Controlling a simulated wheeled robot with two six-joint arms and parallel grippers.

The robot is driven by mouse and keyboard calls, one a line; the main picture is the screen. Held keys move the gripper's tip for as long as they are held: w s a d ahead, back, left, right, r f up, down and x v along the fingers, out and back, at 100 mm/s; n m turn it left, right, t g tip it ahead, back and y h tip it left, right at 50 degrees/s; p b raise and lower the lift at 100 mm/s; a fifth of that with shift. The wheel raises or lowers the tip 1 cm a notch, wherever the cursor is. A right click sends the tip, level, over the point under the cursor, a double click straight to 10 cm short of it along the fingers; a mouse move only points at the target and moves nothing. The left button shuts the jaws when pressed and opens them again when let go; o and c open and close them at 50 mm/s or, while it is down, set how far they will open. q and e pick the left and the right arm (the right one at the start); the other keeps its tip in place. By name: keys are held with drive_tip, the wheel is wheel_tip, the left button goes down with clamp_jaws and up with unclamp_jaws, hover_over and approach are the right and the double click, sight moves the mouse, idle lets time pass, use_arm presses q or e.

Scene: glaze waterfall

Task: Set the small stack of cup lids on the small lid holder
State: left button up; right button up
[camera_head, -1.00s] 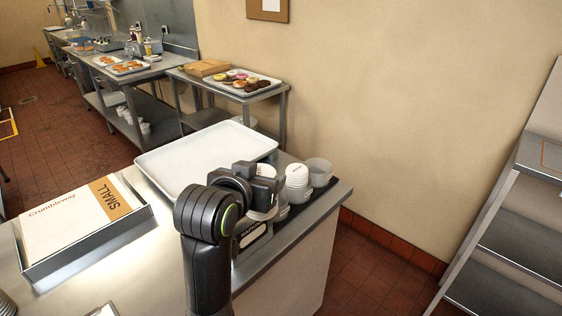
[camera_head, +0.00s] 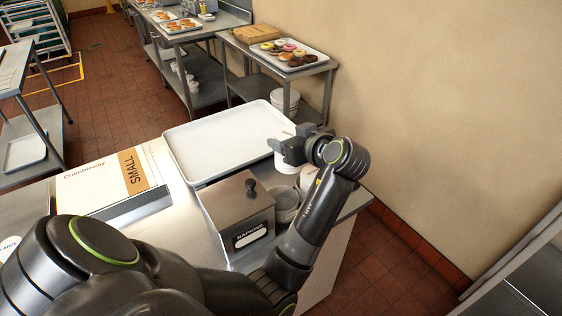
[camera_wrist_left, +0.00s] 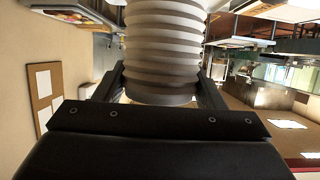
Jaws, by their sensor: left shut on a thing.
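My left gripper (camera_head: 290,150) is over the back right of the counter, past the napkin box. It is shut on a stack of white cup lids (camera_wrist_left: 165,45), which fills the space between its fingers in the left wrist view as a column of ribbed rings. In the head view only a small white part of the stack (camera_head: 286,164) shows below the gripper. Round pale holders (camera_head: 287,203) stand beside the napkin box, partly behind my left arm. I cannot tell which is the small lid holder. My right gripper is not in view.
A napkin box (camera_head: 236,206) with a dark knob stands left of the holders. A large empty white tray (camera_head: 215,142) lies behind it. The counter's right edge is close to my arm.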

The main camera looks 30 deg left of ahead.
use_arm(q)
drive_tip(key=shift+s+a+r+n+g+y, duration=0.1)
drive_tip(key=shift+a+r+n+g+y, duration=0.15)
drive_tip(key=shift+n+g, duration=0.3)
drive_tip(key=shift+a+r+n+g+y, duration=0.2)
drive_tip(key=shift+r+n+g, duration=0.2)
drive_tip(key=shift+g, duration=0.25)
drive_tip(key=f+b, duration=0.2)
drive_tip(key=f, duration=0.4)
drive_tip(key=f+n+g+b, duration=0.1)
drive_tip(key=f+b, duration=0.2)
drive_tip(key=f, duration=0.3)
drive_tip(key=f+n+g+b, duration=0.1)
drive_tip(key=f+b, duration=0.2)
drive_tip(key=f, duration=0.3)
drive_tip(key=shift+s+a+f, duration=0.1)
drive_tip(key=shift+s+a, duration=0.2)
drive_tip(key=shift+s, duration=0.05)
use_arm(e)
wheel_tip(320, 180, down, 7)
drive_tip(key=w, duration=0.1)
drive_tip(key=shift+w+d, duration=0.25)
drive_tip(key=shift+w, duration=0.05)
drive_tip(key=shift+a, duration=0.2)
use_arm(q)
drive_tip(key=shift+b, duration=0.3)
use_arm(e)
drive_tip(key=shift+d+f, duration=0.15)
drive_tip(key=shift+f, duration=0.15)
